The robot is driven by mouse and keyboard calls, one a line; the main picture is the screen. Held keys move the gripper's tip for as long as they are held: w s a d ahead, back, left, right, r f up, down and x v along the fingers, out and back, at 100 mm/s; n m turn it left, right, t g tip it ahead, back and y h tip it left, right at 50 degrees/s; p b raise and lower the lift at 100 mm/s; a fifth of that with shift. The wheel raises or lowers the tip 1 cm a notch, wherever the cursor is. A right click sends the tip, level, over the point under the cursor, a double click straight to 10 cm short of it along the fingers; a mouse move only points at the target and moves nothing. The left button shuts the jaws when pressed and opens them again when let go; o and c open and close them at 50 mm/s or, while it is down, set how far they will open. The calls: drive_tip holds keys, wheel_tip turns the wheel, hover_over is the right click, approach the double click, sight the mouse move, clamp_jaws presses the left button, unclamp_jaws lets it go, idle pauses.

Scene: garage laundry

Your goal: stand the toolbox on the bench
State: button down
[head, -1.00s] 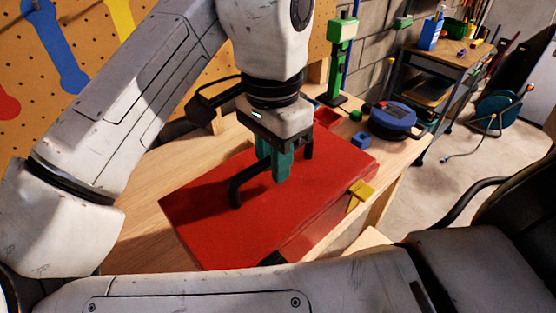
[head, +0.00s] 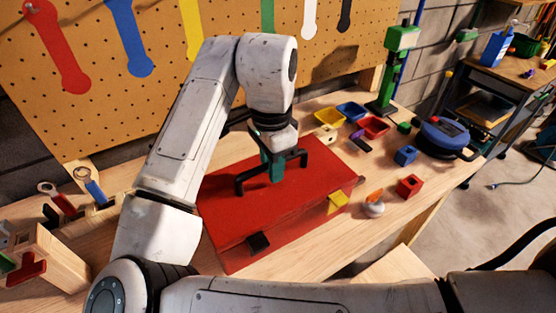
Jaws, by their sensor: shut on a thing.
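The red toolbox (head: 225,218) is over the wooden bench (head: 300,262), lid up and looking level. I cannot tell whether its underside touches the bench. Its black handle (head: 241,182) rises from the lid. A yellow latch (head: 338,203) and a black latch (head: 259,243) show at its front edge. My gripper (head: 273,172), with green fingers, is shut on the middle of the handle from above. The wrist hides part of the handle and the back of the lid.
A red cube (head: 409,186), a grey knob with an orange top (head: 373,206) and a blue cube (head: 405,155) stand to the right. The pegboard (head: 90,120) rises behind.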

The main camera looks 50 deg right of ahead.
drive_tip(key=shift+f, duration=1.3)
drive_tip(key=shift+s, duration=0.1)
drive_tip(key=c, duration=1)
unclamp_jaws()
drive_tip(key=shift+f, duration=0.1)
wheel_tip(320, 180, up, 12)
drive_tip(key=shift+r, duration=0.1)
